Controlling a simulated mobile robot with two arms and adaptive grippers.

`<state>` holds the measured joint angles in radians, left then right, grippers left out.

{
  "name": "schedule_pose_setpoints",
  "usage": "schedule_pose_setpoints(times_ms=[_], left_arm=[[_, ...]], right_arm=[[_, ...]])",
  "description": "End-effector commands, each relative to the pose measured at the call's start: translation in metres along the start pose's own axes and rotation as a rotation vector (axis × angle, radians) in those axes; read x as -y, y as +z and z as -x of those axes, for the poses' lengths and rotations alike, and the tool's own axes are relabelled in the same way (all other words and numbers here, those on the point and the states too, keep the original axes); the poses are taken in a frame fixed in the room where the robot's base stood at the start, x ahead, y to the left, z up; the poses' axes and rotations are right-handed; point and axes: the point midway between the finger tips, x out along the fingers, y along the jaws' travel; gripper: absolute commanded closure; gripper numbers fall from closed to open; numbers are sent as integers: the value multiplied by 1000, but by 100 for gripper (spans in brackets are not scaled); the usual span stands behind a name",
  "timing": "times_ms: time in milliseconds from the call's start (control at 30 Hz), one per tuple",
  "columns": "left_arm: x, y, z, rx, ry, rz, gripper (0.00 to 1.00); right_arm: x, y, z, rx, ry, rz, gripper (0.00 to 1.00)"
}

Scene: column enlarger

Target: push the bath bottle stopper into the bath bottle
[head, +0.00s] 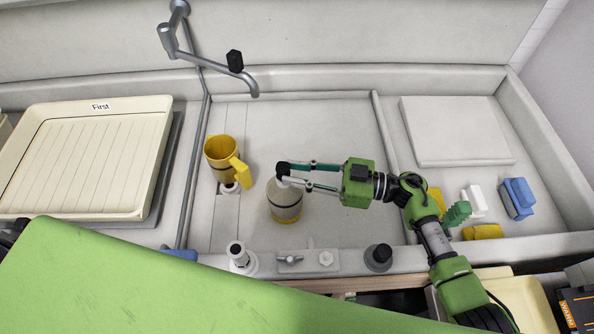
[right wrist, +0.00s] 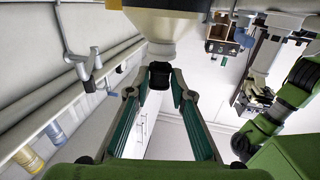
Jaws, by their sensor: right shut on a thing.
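The bath bottle (head: 285,202) is a pale bottle with a dark band and a yellow base, standing in the sink. My right gripper (head: 283,174) reaches in from the right and is shut on the small black bath bottle stopper (head: 283,168). The stopper is at the bottle's top in the head view. In the right wrist view the stopper (right wrist: 160,75) sits between the fingertips, close to the bottle's pale neck (right wrist: 163,49). I cannot tell whether it touches the neck or is in it. My left gripper is not in view.
A yellow jug (head: 222,158) stands just left of the bottle. A cream tray (head: 85,160) labelled "First" lies far left. A tap (head: 205,62) hangs behind. Taps and knobs line the front ledge (head: 290,260). A white board (head: 457,130) and small yellow, white and blue items lie right.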

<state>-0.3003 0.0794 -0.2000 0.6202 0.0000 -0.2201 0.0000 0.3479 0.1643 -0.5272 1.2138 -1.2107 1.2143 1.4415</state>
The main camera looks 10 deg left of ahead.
Motion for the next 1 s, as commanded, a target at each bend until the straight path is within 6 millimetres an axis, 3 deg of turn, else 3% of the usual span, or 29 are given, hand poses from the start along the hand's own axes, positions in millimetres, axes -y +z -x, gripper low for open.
schedule_pose_setpoints(times_ms=[1000], left_arm=[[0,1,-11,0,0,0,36]], right_arm=[[1,19,1,6,0,-3,93]])
